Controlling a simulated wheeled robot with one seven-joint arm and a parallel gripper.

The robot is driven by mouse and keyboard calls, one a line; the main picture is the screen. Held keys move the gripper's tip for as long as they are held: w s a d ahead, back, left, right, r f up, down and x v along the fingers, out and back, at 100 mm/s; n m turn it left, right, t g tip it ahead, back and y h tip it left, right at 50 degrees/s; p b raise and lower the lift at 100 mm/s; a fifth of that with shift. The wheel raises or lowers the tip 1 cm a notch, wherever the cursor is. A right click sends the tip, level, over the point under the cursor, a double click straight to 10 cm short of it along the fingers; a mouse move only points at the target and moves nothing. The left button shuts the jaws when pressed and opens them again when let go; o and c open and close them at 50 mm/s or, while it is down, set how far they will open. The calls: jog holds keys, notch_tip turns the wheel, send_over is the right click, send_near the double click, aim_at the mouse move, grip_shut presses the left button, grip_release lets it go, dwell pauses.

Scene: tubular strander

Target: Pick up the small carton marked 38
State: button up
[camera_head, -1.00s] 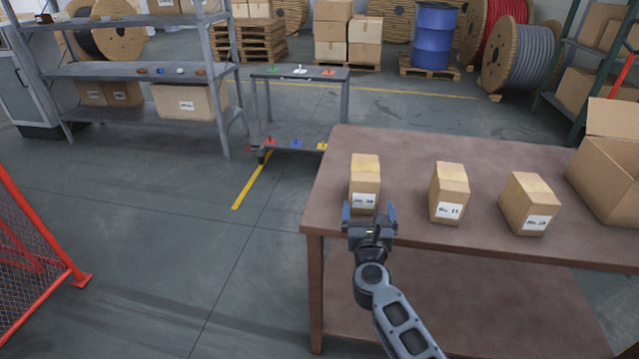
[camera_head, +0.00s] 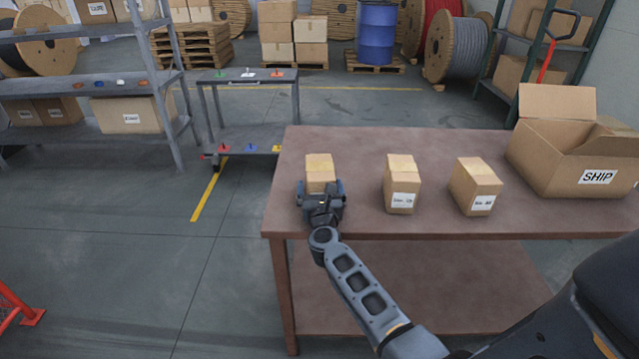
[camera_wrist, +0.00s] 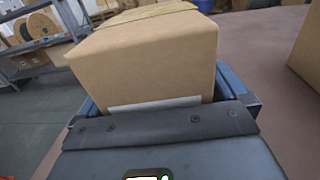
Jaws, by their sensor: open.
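Three small cartons stand in a row on the brown table (camera_head: 340,140). The leftmost carton (camera_head: 319,168) is at my gripper (camera_head: 321,190); in the earlier view its label appears to read 38. In the wrist view this carton (camera_wrist: 150,60) fills the space ahead of the palm, with a finger along each side. My gripper (camera_wrist: 165,105) is open around it. The carton's label is mostly hidden behind the gripper. The middle carton (camera_head: 401,185) and the right carton (camera_head: 474,187) stand apart to the right, their labels too blurred to read surely.
An open box marked SHIP (camera_head: 570,150) stands at the table's right. A grey cart (camera_head: 247,110) with coloured items is behind the table's left. Shelving (camera_head: 90,95) stands at left.

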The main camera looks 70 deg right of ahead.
jog(key=c, duration=1.2)
jog(key=shift+r, duration=0.1)
jog(key=shift+c, duration=0.5)
